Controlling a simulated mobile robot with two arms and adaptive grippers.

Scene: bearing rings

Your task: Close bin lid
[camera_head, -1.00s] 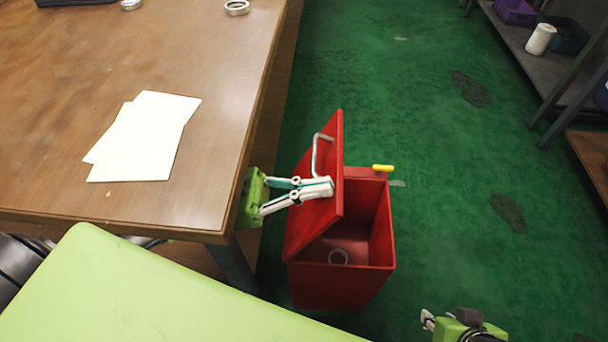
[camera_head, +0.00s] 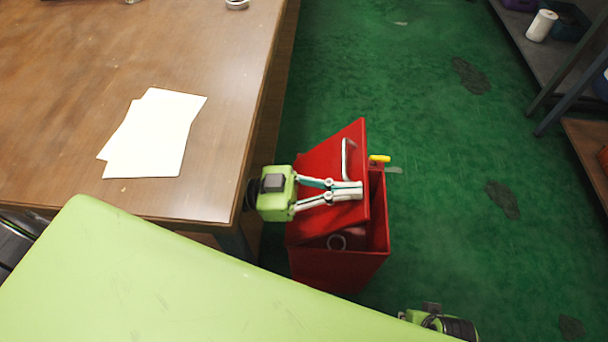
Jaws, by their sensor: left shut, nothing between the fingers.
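The red bin (camera_head: 335,271) stands on the green floor beside the wooden table. Its red lid (camera_head: 318,163) is hinged on the left side and tilted partway over the opening, with a grey handle (camera_head: 346,158) on its upper face. A ring (camera_head: 337,242) shows inside the bin through the gap. My left gripper (camera_head: 360,190) is shut and empty, its fingers lying over the lid's outer face near the free edge, below the handle; contact is hard to tell. My right gripper is at the bottom edge; only its green body (camera_head: 440,322) shows and its fingers are hidden.
A wooden table (camera_head: 230,110) with white sheets (camera_head: 158,133) and a ring (camera_head: 237,4) is at the left. A yellow part (camera_head: 380,159) sticks out at the bin's back edge. A shelf (camera_head: 535,62) with a white roll (camera_head: 541,26) stands at the right.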

